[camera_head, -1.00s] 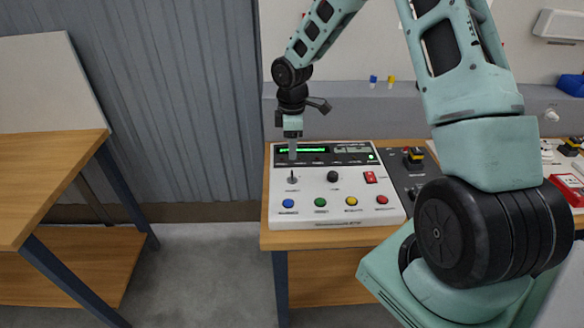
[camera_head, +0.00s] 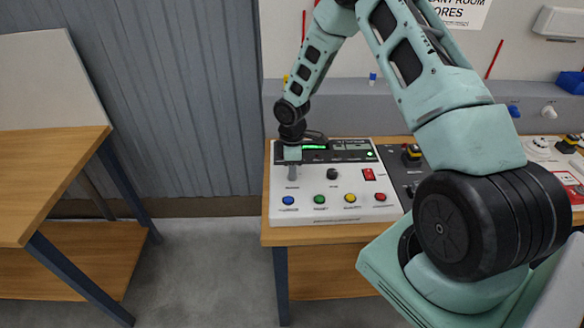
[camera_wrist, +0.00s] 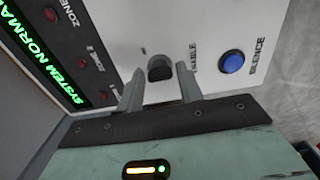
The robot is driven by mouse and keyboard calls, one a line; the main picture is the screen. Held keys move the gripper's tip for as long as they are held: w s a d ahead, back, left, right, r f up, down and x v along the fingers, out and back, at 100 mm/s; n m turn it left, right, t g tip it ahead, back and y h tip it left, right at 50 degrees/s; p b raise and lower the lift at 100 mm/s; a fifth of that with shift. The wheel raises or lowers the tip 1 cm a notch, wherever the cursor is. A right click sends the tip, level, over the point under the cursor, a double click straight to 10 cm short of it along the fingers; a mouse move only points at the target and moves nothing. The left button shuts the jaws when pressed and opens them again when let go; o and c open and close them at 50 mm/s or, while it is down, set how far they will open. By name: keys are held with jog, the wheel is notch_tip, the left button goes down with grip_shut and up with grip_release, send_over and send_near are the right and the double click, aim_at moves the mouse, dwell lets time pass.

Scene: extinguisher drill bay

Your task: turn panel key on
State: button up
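The white control panel (camera_head: 310,212) lies on a wooden bench and also fills much of the wrist view (camera_wrist: 210,30). The black key knob (camera_wrist: 160,68) stands on the panel beside a partly hidden label ending in "ABLE". My gripper (camera_head: 292,171) reaches down over the panel's left side and hides the key in the head view. In the wrist view my gripper (camera_wrist: 160,75) is open, with one grey finger on each side of the key. Small gaps seem to show between fingers and key. Its turned position is hard to tell.
A blue button (camera_wrist: 231,62) marked "SILENCE" is near the key. Green, yellow and red buttons line the panel's front. A black knob (camera_head: 333,173) and red switch (camera_head: 369,174) sit to the right. The green display (camera_wrist: 65,60) reads "SYSTEM NORMAL".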

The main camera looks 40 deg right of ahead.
jog(key=c, duration=0.6)
jog(key=shift+m, duration=0.3)
jog(key=m+b, duration=0.3)
jog(key=m, duration=0.2)
jog(key=shift+f, duration=0.1)
jog(key=m+b, duration=0.2)
jog(key=m, duration=0.4)
jog(key=shift+b, duration=0.35)
jog(key=shift+o, duration=0.3)
jog(key=shift+m, duration=0.3)
jog(key=shift+c, duration=0.2)
jog(key=o, duration=1)
